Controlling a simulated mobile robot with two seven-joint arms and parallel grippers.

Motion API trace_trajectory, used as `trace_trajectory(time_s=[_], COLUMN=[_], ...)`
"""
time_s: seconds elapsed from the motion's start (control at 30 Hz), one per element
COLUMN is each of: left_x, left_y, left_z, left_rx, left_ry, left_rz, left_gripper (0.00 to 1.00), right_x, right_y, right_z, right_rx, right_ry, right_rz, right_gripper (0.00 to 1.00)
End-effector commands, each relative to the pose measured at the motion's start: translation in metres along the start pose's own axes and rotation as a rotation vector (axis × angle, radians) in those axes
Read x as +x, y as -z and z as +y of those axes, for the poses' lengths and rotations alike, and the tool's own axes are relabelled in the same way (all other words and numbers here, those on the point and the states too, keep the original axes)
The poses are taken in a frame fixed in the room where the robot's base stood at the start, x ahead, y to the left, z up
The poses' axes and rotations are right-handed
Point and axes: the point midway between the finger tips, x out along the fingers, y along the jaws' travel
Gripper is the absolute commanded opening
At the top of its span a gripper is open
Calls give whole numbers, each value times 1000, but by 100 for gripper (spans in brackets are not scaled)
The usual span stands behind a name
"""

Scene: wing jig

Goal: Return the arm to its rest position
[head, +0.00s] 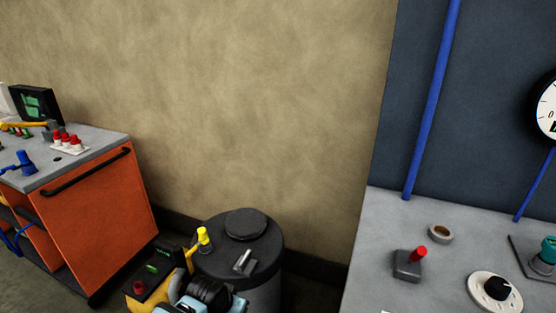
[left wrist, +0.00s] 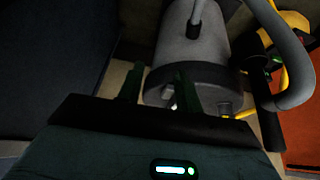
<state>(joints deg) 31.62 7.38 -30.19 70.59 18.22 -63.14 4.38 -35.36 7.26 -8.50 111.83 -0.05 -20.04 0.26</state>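My left gripper (left wrist: 158,92) shows in the left wrist view. Its two dark fingers stand apart with nothing between them, so it is open and empty. Behind the fingers is a grey cylindrical body (left wrist: 195,58) with a dark end. I cannot tell whether the fingers touch it. In the head view neither gripper can be made out. Black and light blue parts at the bottom edge are cut off, and I cannot tell whether they are mine. My right gripper is not in view.
A dark drum (head: 246,252) and a yellow-black box with buttons (head: 158,272) stand at the bottom middle. An orange cabinet (head: 95,220) is at left. A grey bench (head: 385,235) with a red-tipped switch (head: 408,262) is at right. A thick grey hose (left wrist: 294,62) curves beside the left gripper.

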Motion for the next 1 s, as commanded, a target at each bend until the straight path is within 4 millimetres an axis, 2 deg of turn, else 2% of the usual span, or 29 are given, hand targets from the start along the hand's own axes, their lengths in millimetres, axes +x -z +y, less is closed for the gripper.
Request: trace_trajectory(time_s=[0.27, 0.47, 0.67, 0.8, 1.0], left_x=[12, 4, -23, -51, -90], left_y=[-73, -139, -203, -245, -285], left_z=[26, 38, 41, 39, 34], left_rx=[-44, -94, -131, -144, -139], left_ry=[-40, -37, 1, 44, 105], left_rz=[94, 188, 275, 328, 384], left_gripper=[35, 35, 35, 35, 35], right_x=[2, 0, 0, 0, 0], right_y=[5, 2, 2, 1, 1], right_z=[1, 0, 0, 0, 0], right_rx=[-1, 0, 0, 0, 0], right_ry=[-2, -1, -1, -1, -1], right_rz=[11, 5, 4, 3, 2], right_gripper=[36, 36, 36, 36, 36])
